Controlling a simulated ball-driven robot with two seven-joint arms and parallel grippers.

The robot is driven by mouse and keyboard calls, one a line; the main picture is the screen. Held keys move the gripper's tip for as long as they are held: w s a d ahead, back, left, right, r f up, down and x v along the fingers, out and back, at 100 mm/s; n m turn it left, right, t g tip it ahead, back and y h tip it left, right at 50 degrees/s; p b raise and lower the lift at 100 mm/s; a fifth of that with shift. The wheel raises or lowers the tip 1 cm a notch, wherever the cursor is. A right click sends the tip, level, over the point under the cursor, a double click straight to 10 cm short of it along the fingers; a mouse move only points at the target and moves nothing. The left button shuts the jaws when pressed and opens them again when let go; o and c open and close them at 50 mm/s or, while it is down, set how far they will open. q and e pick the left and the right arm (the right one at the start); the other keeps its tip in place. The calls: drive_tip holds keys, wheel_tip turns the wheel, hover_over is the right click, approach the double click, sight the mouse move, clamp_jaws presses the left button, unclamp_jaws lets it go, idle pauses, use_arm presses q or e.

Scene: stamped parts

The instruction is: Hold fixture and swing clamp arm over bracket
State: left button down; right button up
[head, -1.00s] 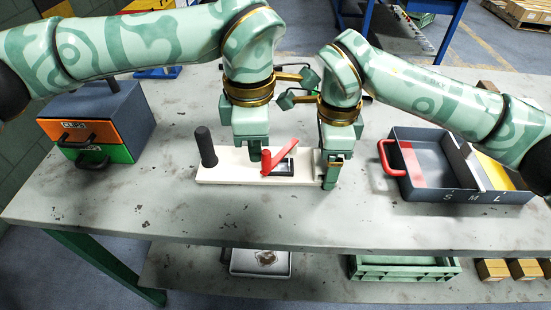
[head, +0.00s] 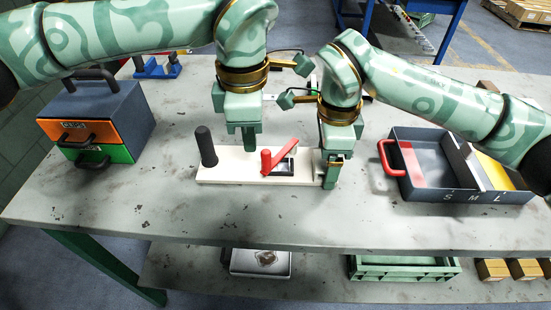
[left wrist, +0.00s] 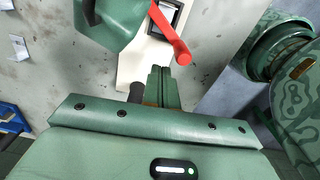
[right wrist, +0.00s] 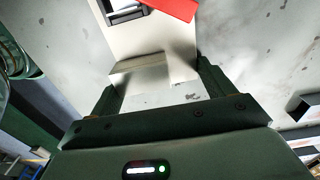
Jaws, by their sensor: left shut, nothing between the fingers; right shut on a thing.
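The fixture, a cream base plate (head: 225,175), lies on the table with a black upright handle (head: 206,147) at its left end. A red clamp arm (head: 281,154) slants up and right along the edge of a dark-framed bracket (head: 286,168); I cannot tell how far it covers the bracket. The arm also shows in the left wrist view (left wrist: 169,36). My left gripper (head: 248,145) is shut and empty, behind the plate between handle and clamp arm. My right gripper (head: 332,180) is shut on the plate's right end; the right wrist view shows the plate (right wrist: 150,45) between its fingers.
A cabinet with orange and green drawers (head: 92,137) stands at the left. A grey divided bin (head: 430,185) with a red handle stands at the right. A blue item (head: 157,68) lies at the back left. The table front is clear.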

drive_tip(key=shift+f, duration=0.2)
drive_tip(key=shift+s+r, duration=0.1)
use_arm(q)
wheel_tip(320, 180, up, 6)
drive_tip(key=shift+f, duration=0.25)
use_arm(e)
drive_tip(key=o, duration=1.3)
use_arm(q)
drive_tip(key=shift+f, duration=0.1)
use_arm(e)
drive_tip(key=shift+r, duration=0.1)
